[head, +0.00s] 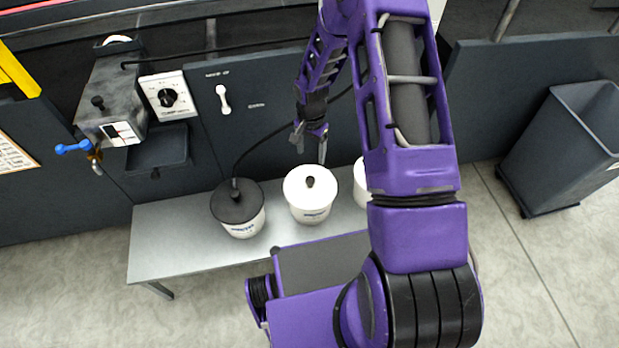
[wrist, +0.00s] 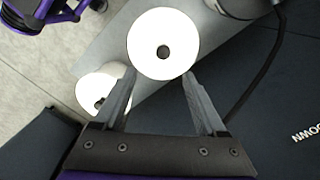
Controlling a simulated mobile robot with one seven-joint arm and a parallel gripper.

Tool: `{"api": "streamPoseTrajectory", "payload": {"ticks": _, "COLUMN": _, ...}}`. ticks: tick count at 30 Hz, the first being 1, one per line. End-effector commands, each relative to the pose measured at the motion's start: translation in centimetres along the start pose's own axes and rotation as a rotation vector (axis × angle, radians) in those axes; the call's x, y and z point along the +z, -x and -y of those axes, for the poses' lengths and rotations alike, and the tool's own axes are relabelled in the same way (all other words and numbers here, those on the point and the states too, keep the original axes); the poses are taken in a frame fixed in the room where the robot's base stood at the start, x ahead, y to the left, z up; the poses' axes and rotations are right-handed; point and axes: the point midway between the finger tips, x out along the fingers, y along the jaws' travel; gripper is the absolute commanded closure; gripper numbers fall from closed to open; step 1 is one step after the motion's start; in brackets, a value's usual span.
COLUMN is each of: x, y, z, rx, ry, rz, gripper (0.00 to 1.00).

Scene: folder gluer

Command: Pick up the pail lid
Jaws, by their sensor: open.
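The pail lid (head: 310,186) is white and round with a dark knob in its middle, and sits on the middle white pail (head: 311,214). In the wrist view the lid (wrist: 163,44) lies just beyond the fingertips. My gripper (head: 310,142) is above and behind the lid in the head view. In the wrist view my gripper (wrist: 158,75) is open, its two fingers spread with nothing between them. The fingertips appear close to the lid's near edge; I cannot tell whether they touch it.
A pail with a dark lid (head: 238,200) and a hose stands left on the grey bench (head: 160,240). Another white pail (head: 361,185) stands right, partly hidden by my arm. A dark machine panel (head: 255,115) rises behind the bench. A grey bin (head: 570,140) stands far right.

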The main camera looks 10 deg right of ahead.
Motion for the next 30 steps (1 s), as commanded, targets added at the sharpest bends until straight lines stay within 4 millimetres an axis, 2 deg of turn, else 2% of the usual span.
{"api": "streamPoseTrajectory", "payload": {"ticks": 12, "x": -0.2, "y": -8.9, "z": 0.1, "rx": -0.001, "ry": 0.004, "rz": -0.002, "gripper": 0.26}}
{"api": "streamPoseTrajectory", "payload": {"ticks": 15, "x": -0.3, "y": -10.3, "z": 0.2, "rx": -0.001, "ry": 0.004, "rz": -0.004, "gripper": 0.26}}
{"api": "streamPoseTrajectory", "payload": {"ticks": 23, "x": -0.5, "y": -12.1, "z": 0.4, "rx": -0.003, "ry": 0.004, "rz": -0.005, "gripper": 0.26}}
{"api": "streamPoseTrajectory", "payload": {"ticks": 30, "x": -1.2, "y": -15.6, "z": 1.0, "rx": -0.003, "ry": 0.003, "rz": -0.004, "gripper": 0.26}}
